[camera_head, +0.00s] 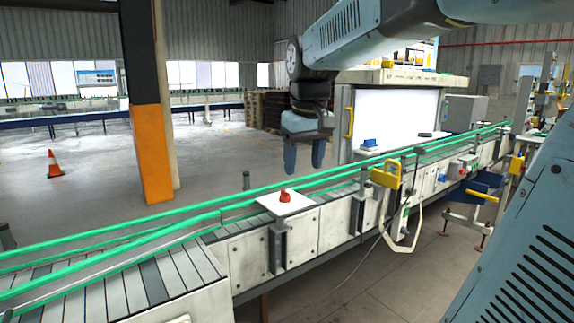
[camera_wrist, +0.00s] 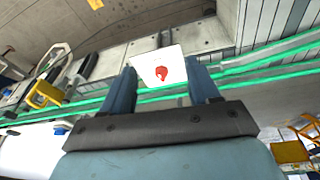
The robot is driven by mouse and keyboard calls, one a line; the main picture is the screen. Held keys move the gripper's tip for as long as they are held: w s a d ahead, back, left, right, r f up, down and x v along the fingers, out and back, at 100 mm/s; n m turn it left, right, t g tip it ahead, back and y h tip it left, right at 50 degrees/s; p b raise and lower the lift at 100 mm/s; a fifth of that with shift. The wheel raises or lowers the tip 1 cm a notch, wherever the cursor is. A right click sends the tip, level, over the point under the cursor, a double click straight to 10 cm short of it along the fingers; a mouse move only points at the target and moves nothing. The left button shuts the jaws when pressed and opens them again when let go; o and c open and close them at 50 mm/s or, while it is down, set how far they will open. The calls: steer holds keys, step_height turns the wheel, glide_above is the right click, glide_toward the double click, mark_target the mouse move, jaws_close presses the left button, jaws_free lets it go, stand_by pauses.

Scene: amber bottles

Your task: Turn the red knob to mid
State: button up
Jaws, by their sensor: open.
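The red knob (camera_head: 285,196) sits on a white plate (camera_head: 270,206) at the side of the conveyor in the head view. In the wrist view the knob (camera_wrist: 162,72) shows on its white plate (camera_wrist: 176,58), framed between my fingertips. My gripper (camera_head: 304,170) hangs fingers-down, above and slightly right of the knob in the head view. It is open and empty, and its two fingers (camera_wrist: 163,88) also show in the wrist view. The fingers appear apart from the knob. I cannot read any position marks around it.
Green guide rails (camera_head: 150,232) run along the conveyor close to the knob. A blue device (camera_head: 370,144) sits on a white plate further along, and a yellow bracket (camera_head: 387,174) stands on the near side. An orange-and-black column (camera_head: 152,150) rises behind the conveyor. Air around the knob looks clear.

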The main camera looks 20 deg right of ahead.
steer(key=s+f+t, duration=0.1)
steer(key=s+f, duration=0.1)
steer(key=s, duration=0.2)
steer(key=s+f+m+t, duration=0.1)
steer(key=s+f, duration=0.2)
steer(key=s, duration=0.2)
steer(key=s+d+f, duration=0.1)
steer(key=s+f, duration=0.1)
steer(key=s, duration=0.2)
steer(key=shift+s+f+m+t, duration=0.15)
steer(key=shift+m+t, duration=0.25)
steer(key=c, duration=0.3)
steer(key=shift+s+f, duration=0.45)
steer(key=shift+d, duration=0.1)
